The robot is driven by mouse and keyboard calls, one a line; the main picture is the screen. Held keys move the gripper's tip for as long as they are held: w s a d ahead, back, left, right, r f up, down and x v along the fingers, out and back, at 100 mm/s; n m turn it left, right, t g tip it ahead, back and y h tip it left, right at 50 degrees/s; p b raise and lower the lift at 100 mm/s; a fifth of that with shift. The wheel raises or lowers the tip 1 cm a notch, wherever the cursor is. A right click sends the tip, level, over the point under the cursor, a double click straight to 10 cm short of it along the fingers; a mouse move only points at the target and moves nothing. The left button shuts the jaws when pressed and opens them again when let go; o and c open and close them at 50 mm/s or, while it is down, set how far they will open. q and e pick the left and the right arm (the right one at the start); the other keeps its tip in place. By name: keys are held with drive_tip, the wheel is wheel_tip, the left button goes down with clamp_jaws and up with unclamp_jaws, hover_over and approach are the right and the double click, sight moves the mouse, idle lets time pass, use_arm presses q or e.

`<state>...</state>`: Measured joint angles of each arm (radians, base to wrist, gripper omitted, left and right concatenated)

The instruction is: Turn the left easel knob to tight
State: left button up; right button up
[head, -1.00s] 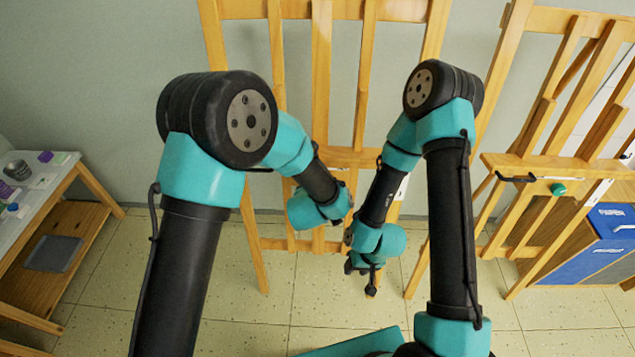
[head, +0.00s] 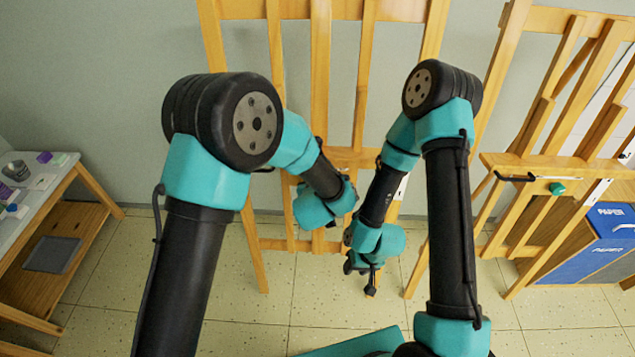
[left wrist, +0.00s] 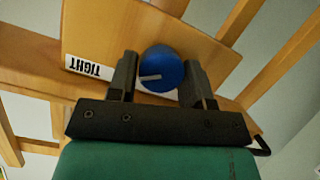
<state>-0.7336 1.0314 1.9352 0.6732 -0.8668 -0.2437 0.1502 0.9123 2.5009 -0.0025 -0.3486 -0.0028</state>
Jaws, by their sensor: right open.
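The blue knob (left wrist: 163,66) sits on the wooden easel part (left wrist: 100,35) in the left wrist view. A short white mark on its face points left, toward the side of the TIGHT label (left wrist: 90,68), which appears upside down. My left gripper (left wrist: 160,80) has one finger on each side of the knob; whether they press on it I cannot tell. In the head view my left arm hides the knob and the left fingertips at the middle easel (head: 320,80). My right gripper (head: 362,270) hangs open and empty, low in front of that easel.
Another easel (head: 520,160) with a green knob (head: 557,188) stands at the right. Blue paper boxes (head: 590,255) sit at the lower right. A small table (head: 50,200) with art supplies is at the left. The tiled floor between is clear.

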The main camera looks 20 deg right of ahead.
use_arm(q)
drive_tip(key=o, duration=0.4)
drive_tip(key=shift+s, duration=0.1)
drive_tip(key=v, duration=1.7)
drive_tip(key=shift+a, duration=0.25)
drive_tip(key=w+a+f+g+y, duration=0.1)
drive_tip(key=w+a+f+g, duration=0.15)
drive_tip(key=a+f, duration=0.5)
drive_tip(key=w+a+f+g, duration=0.1)
drive_tip(key=a+f+g, duration=0.2)
drive_tip(key=a+f, duration=0.5)
drive_tip(key=s+a+f+n+g, duration=0.1)
drive_tip(key=s+a+f+g, duration=0.1)
drive_tip(key=s+a+f, duration=0.3)
drive_tip(key=s+a+f+n+g, duration=0.1)
drive_tip(key=s+a+f+g, duration=0.2)
drive_tip(key=a, duration=1)
wheel_tip(320, 180, down, 2)
drive_tip(key=shift+s+f+h, duration=0.15)
drive_tip(key=shift+s+h, duration=0.25)
drive_tip(key=shift+s, duration=0.65)
drive_tip(key=shift+g, duration=0.25)
